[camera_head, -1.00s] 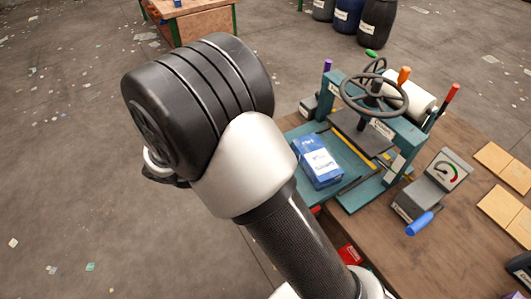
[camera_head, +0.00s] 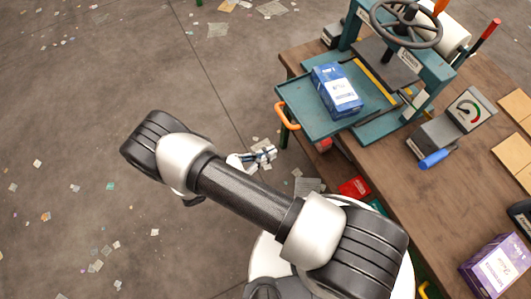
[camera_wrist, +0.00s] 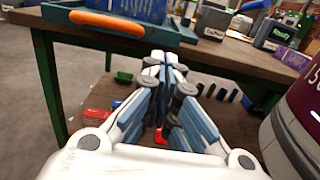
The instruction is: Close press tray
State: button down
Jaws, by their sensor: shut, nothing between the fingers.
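The teal press tray (camera_head: 302,105) sticks out of the left side of the teal press (camera_head: 436,74), with an orange handle (camera_head: 287,117) on its outer edge. A blue box with a white label (camera_head: 337,90) lies on the tray. My gripper (camera_head: 270,153) is shut and empty, below the handle in the head view and apart from it. In the wrist view my gripper (camera_wrist: 160,62) points toward the table, with the tray (camera_wrist: 155,36) and its orange handle (camera_wrist: 107,21) above and left of the fingertips.
The wooden table (camera_head: 392,165) also carries a gauge box (camera_head: 448,130) with a blue handle, light wooden plates and a purple box (camera_head: 496,265). Red and green items lie under the table edge. In the wrist view a large rounded container (camera_wrist: 295,125) stands close at right. Open floor lies left.

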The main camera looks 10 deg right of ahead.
jog(key=b, duration=0.2)
send_near(323, 129)
jog(key=f, duration=0.1)
jog(key=shift+w+d+f, duration=0.1)
jog(key=shift+w+d, duration=0.15)
jog(key=shift+w, duration=0.15)
jog(key=x, duration=1)
jog(key=shift+p, duration=0.4)
jog(key=shift+a, duration=0.1)
